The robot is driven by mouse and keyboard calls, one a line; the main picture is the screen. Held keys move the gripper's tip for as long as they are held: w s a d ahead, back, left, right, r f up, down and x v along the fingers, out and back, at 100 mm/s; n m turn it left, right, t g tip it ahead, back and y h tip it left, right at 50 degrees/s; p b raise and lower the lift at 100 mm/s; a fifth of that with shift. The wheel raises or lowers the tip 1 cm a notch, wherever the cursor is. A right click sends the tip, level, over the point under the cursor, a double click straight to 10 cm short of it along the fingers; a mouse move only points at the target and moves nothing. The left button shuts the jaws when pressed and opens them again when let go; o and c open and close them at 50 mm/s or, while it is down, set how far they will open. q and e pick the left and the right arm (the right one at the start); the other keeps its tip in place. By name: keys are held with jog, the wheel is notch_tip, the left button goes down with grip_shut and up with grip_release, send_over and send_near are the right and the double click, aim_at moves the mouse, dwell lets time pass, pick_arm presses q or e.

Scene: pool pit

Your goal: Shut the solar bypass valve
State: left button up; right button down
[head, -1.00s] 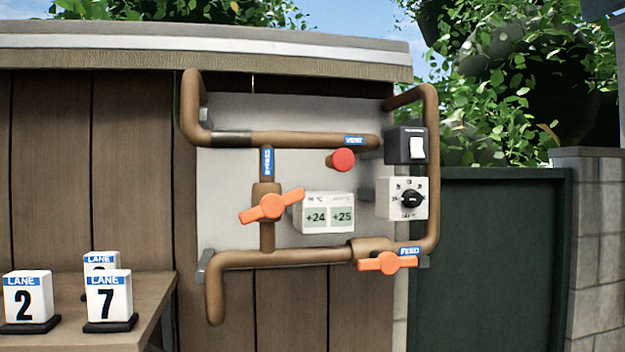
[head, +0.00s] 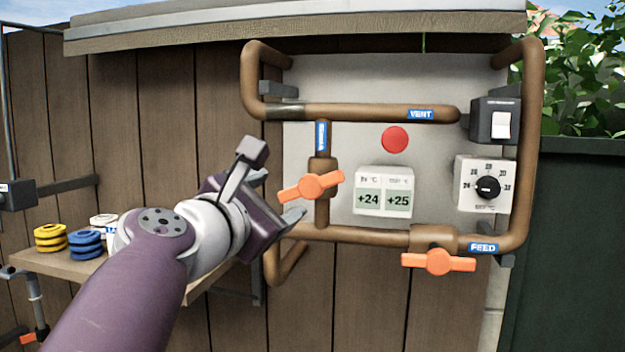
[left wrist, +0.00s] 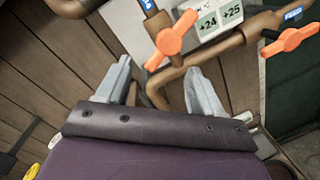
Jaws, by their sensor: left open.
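The bypass valve is the orange handle (head: 311,186) on the short vertical pipe with a blue label (head: 321,137), which looks like the bypass label though its text is too small here. Its handle lies across the pipe, slightly tilted, right end higher. In the left wrist view the orange handle (left wrist: 171,42) is ahead of the fingers, nearer the right one. My left gripper (head: 274,182) is open and empty, just left of the handle and apart from it. Its open fingers (left wrist: 161,88) also show in the wrist view. My right gripper is in neither view.
A second orange handle (head: 438,261) sits on the feed pipe at the lower right. A red knob (head: 395,139), a display box (head: 384,192), a dial (head: 487,187) and a switch box (head: 495,122) are nearby. A wooden shelf (head: 45,263) holds yellow and blue discs at left.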

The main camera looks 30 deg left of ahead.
aim_at(309, 188)
pick_arm(q)
jog(key=w, duration=0.2)
jog(key=w+d+p, duration=0.1)
jog(key=w, duration=0.4)
jog(key=shift+w+d+r+p, duration=0.2)
jog(key=shift+d+p, duration=0.15)
jog(key=shift+p, duration=0.05)
jog(key=w, duration=0.2)
jog(key=w+a, duration=0.1)
jog(key=shift+w+f, duration=0.15)
jog(key=shift+w, duration=0.2)
jog(key=shift+w+a+p, duration=0.25)
jog(key=shift+a+p, duration=0.05)
jog(key=shift+a, duration=0.1)
jog(key=shift+d, duration=0.3)
jog(key=shift+w+d, duration=0.1)
jog(key=shift+d, duration=0.1)
jog(key=shift+c, duration=0.7)
jog(key=c, duration=0.5)
jog(key=shift+a, duration=0.25)
jog(key=c, duration=0.4)
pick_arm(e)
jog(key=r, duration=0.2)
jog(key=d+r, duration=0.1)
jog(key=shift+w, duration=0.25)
